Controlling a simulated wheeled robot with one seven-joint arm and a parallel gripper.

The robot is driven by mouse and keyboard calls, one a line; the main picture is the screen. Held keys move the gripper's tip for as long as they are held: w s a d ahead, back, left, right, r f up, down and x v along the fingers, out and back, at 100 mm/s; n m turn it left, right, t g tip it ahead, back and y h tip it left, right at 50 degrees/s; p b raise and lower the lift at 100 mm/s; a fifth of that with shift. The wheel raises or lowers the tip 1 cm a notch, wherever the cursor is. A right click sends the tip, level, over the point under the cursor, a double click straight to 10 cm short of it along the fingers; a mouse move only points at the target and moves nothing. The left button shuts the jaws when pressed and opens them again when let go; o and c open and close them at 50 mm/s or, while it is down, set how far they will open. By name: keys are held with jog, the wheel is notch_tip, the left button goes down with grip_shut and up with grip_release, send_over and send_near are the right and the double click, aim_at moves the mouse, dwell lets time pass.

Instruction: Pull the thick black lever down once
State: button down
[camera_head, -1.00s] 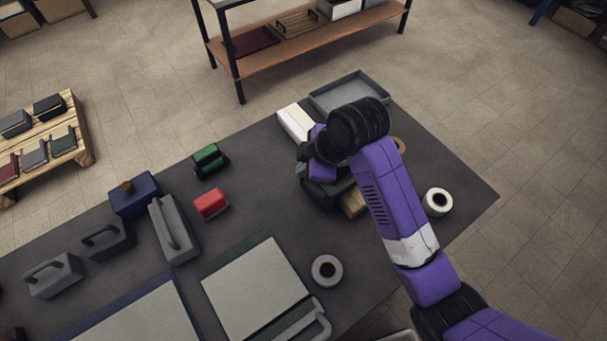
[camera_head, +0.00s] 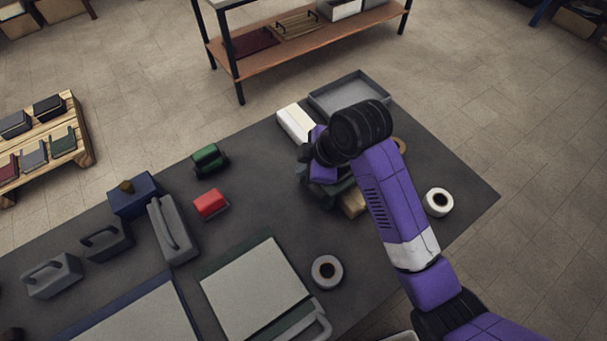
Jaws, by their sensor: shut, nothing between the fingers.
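My gripper (camera_head: 304,156) is at the end of my purple arm, over the far right part of the dark table. Its fingers are small and partly hidden by my wrist; it holds nothing that I can see. Right below and against it in the picture is a dark green-black device (camera_head: 318,197), mostly covered by my wrist. I cannot make out a thick black lever on this device or tell whether the gripper touches it. A dark box with a black handle (camera_head: 100,235) stands at the left of the table, far from my gripper.
A white block (camera_head: 296,123) and a grey tray (camera_head: 378,84) lie behind my wrist. A wooden block (camera_head: 354,205) and a tape roll (camera_head: 438,202) are to the right. Red (camera_head: 210,203) and green (camera_head: 208,158) devices stand left. The table (camera_head: 262,200) is clear between.

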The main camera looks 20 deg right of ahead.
jog(key=shift+s+d+f+g, duration=0.15)
jog(key=shift+s+f, duration=0.15)
jog(key=shift+f, duration=0.45)
jog(key=shift+s+d+f+g, duration=0.15)
jog(key=shift+s+f, duration=0.1)
jog(key=shift+f, duration=0.45)
jog(key=shift+r, duration=0.1)
jog(key=shift+w+r+p, duration=0.35)
jog(key=shift+r+p, duration=0.15)
jog(key=shift+r, duration=0.15)
jog(key=r+p, duration=0.1)
jog(key=w+r+p, duration=0.1)
jog(key=r+p, duration=0.1)
jog(key=w+r+p, duration=0.1)
jog(key=r, duration=0.1)
jog(key=shift+w+a, duration=0.2)
jog(key=shift+a, duration=0.2)
jog(key=shift+a, duration=0.1)
